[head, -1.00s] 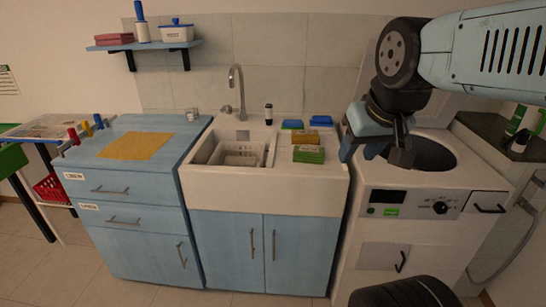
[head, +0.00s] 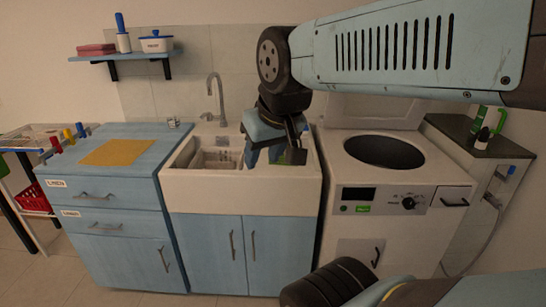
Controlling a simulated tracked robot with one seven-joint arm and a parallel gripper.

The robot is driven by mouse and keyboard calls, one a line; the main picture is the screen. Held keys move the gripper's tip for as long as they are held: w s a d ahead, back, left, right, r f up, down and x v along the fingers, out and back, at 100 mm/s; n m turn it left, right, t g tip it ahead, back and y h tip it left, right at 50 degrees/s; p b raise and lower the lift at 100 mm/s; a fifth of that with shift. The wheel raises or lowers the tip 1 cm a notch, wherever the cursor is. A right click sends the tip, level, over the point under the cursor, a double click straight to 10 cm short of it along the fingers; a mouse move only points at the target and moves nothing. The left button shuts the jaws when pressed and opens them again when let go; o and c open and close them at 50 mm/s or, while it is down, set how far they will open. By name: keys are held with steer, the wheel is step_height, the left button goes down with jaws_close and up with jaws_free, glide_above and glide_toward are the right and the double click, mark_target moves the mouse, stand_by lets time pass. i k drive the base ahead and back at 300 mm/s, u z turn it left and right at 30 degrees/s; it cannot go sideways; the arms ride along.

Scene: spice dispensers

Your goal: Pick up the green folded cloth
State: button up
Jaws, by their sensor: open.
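The green folded cloth (head: 284,158) lies on the counter at the right of the sink. Only small green parts of it show in the head view, because my gripper covers the rest. My gripper (head: 276,152) is open, pointing down over the cloth, with its dark fingers spread. I cannot tell whether the fingers touch the cloth or how high they are above it.
The sink basin (head: 215,157) and tap (head: 214,95) are left of my gripper. A top-loading washing machine (head: 400,200) with an open lid stands to the right. A yellow cloth (head: 115,152) lies on the blue cabinet at left.

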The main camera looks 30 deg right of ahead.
mark_target(281, 162)
steer(key=u, duration=0.1)
steer(key=i, duration=1)
steer(key=z, duration=0.1)
